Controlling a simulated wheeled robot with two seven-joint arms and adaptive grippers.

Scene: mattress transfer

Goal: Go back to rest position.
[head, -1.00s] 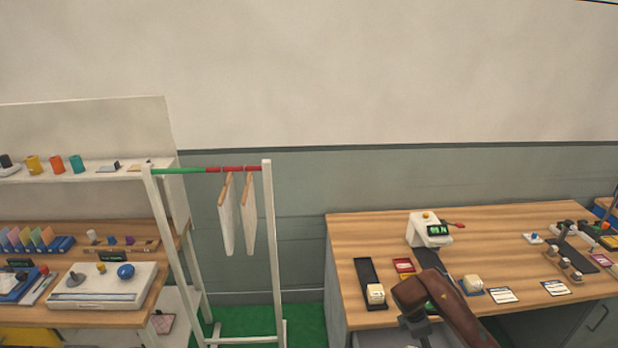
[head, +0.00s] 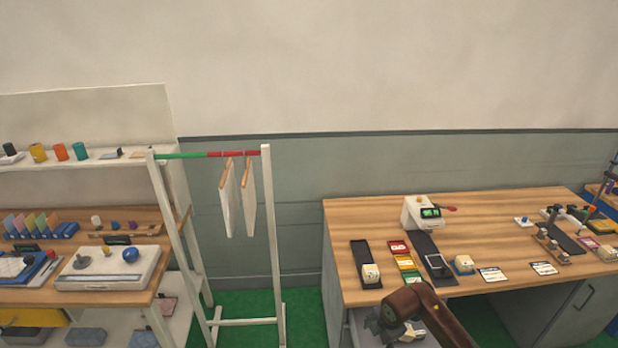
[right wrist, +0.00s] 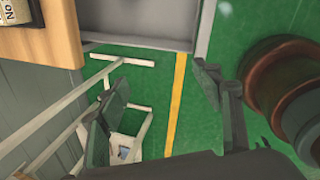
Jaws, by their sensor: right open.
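My right gripper (right wrist: 165,85) is open and empty in the right wrist view, with its dark fingers spread apart above green floor. In the head view my brown right arm bends at the bottom, in front of the wooden desk (head: 345,222). The right gripper shows only partly there (head: 378,324), low beside the desk's front edge. My left gripper is in neither view. No mattress shows in these frames.
A white rack (head: 272,230) with a green and red bar and two hanging white panels stands left of the desk. A wooden shelf unit (head: 120,225) with several small items is at far left. Green floor (head: 305,318) lies open between rack and desk.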

